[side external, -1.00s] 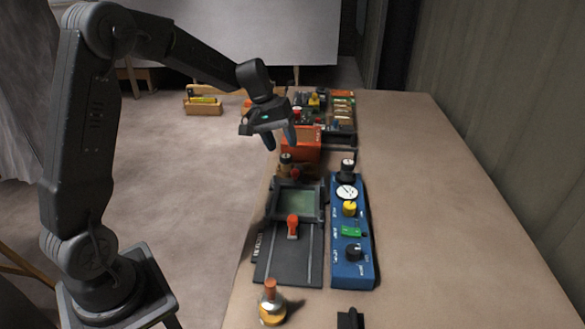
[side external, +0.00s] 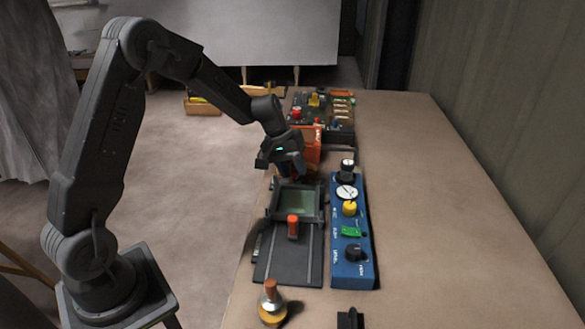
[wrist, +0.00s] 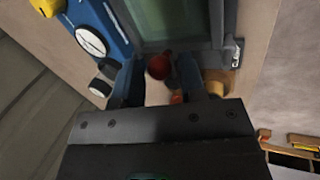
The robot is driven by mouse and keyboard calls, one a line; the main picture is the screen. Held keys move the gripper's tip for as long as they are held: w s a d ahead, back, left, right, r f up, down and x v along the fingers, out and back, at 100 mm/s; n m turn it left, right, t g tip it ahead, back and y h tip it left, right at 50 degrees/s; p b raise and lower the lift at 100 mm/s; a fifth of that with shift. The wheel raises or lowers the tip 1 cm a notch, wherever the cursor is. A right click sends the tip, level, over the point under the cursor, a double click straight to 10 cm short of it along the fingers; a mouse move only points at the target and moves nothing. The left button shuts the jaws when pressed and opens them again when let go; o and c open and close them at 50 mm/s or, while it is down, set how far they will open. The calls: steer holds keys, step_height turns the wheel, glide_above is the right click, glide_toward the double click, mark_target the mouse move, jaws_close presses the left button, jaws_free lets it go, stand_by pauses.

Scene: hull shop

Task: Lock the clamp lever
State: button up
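A dark fixture with a greenish window (side external: 297,202) lies on the bench; its frame carries a CLAMP label (wrist: 237,52) in the wrist view. A red rounded knob (wrist: 158,67), which looks like the clamp lever's end, shows at the frame's edge there. My gripper (wrist: 160,76) is open, with one finger on each side of this knob; contact cannot be told. In the side view my gripper (side external: 290,174) is low at the fixture's far edge and hides the knob. A separate red-orange handle (side external: 293,226) stands at the fixture's near side.
A blue panel (side external: 352,240) with knobs and a dial runs along the fixture's right side. An orange block (side external: 313,150) stands just behind my gripper. A copper-topped knob (side external: 271,300) is at the near edge. The bench at right is clear.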

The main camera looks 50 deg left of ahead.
steer(key=c, duration=0.7)
steer(key=shift+o, duration=0.2)
steer(key=shift+w+d+n, duration=0.25)
steer(key=shift+d+n, duration=0.1)
steer(key=shift+n, duration=0.55)
jaws_close()
steer(key=o, duration=0.9)
jaws_free()
steer(key=v, duration=1.3)
steer(key=shift+s+r, duration=0.35)
steer(key=shift+r, duration=0.05)
steer(key=shift+d, duration=0.1)
